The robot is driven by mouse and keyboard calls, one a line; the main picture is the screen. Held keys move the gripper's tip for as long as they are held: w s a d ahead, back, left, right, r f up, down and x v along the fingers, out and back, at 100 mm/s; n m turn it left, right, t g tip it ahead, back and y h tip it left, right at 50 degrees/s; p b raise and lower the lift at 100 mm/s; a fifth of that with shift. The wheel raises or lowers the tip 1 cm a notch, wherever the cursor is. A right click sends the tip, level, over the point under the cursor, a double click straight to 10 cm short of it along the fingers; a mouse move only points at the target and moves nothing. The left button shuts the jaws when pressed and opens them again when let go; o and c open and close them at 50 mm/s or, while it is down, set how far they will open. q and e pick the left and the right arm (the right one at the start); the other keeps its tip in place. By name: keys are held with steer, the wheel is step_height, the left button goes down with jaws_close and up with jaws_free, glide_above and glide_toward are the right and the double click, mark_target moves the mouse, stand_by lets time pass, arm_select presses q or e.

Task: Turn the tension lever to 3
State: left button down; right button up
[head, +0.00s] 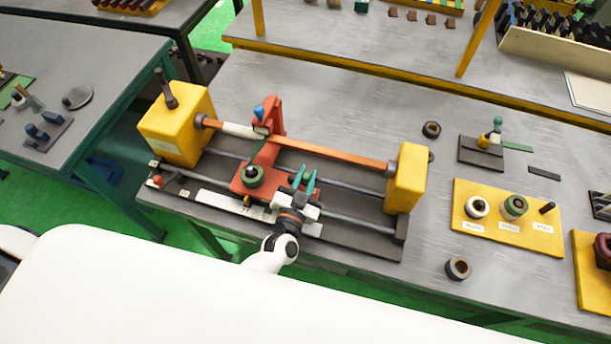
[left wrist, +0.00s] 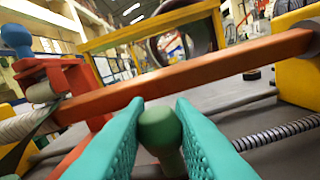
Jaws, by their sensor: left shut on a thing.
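My left gripper (head: 304,181), with teal fingers, is at the front right of the red carriage (head: 238,184) on the winding machine. In the left wrist view, its fingers (left wrist: 158,125) are closed around a round green knob (left wrist: 160,129) on a short stalk. This looks like the tension lever; its base and any number scale are hidden or too small to read. A green spool (head: 250,178) sits on the carriage to the left of the gripper. A red post with a blue knob (head: 259,112) stands behind. My right gripper is not in view.
An orange bar (head: 335,155) runs behind the gripper between the yellow headstock (head: 180,125) and yellow end block (head: 406,178). Steel rods cross the bed. A yellow board with spools (head: 500,240) lies to the right. A loose dark ring (head: 457,268) lies near the front edge.

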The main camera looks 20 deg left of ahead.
arm_select(q)
steer(key=c, duration=1.3)
jaws_free()
steer(key=s+b, duration=0.1)
steer(key=s, duration=0.3)
steer(key=s+b, duration=0.1)
steer(key=s, duration=0.3)
steer(key=s+b, duration=0.1)
steer(key=s, duration=0.3)
steer(key=shift+a, duration=0.25)
